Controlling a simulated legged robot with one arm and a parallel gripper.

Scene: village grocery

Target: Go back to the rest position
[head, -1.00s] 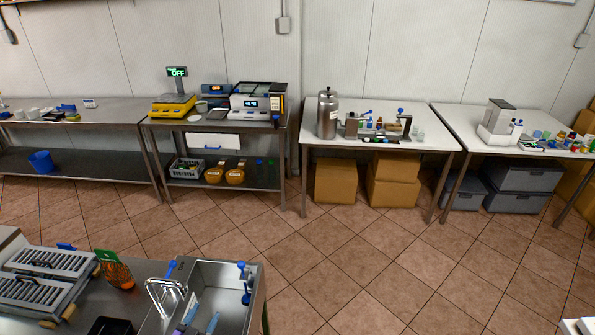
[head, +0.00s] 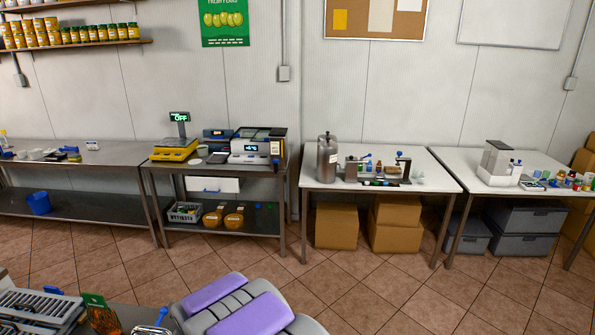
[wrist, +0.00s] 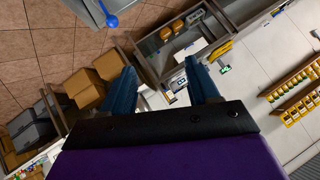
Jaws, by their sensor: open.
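My gripper (wrist: 163,92) shows in the wrist view with its two blue fingers apart and nothing between them. Beyond the fingers the wrist view shows the wall, the tables and the floor at a tilt. In the head view, a grey and purple part of my own arm shows at the bottom centre, in front of the near counter. My gripper's fingers do not show in the head view.
A steel table (head: 270,177) with a yellow scale (head: 174,149) stands by the wall. White tables (head: 430,175) (head: 470,158) stand to its right, with cardboard boxes (head: 337,217) and grey crates (head: 528,217) below. Tiled floor (head: 375,285) lies open before them. A slotted rack (head: 35,310) is at near left.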

